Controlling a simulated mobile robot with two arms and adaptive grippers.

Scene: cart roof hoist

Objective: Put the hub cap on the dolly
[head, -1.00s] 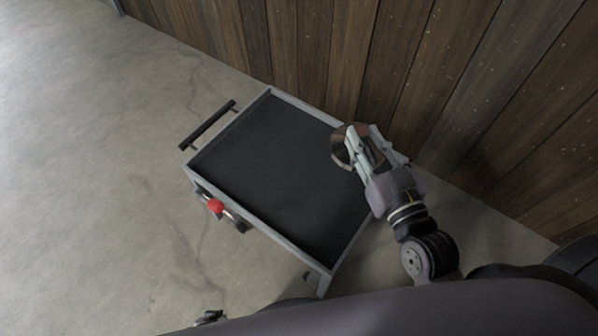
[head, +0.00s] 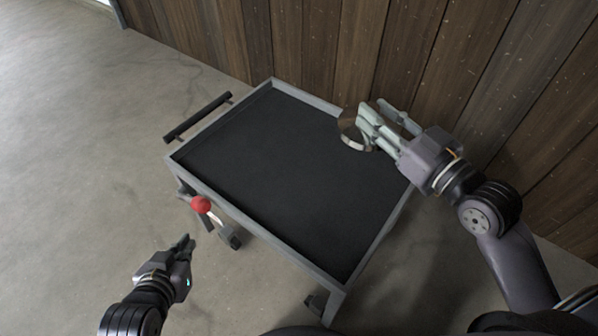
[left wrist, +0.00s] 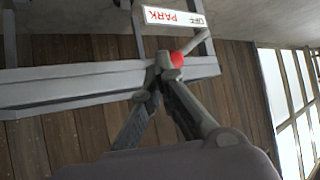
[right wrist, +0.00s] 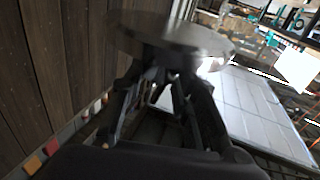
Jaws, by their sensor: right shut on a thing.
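The hub cap (head: 349,135), a round shiny disc, is in my right gripper (head: 366,125), which is shut on it. It is partly hidden by the fingers. In the head view it overlaps the dolly's upper right rim; its height above the rim is unclear. In the right wrist view the disc (right wrist: 165,32) spans the fingertips. The dolly (head: 305,264) is a grey-framed cart with an empty black top. My left gripper (head: 186,242) is below and left of the dolly's red-knobbed lever (head: 201,204). Its fingertips meet in the left wrist view, with nothing visible between them.
A black handle bar (head: 198,117) sticks out at the dolly's left end. A wooden plank wall (head: 310,45) stands close behind. Open concrete floor (head: 80,150) lies to the left.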

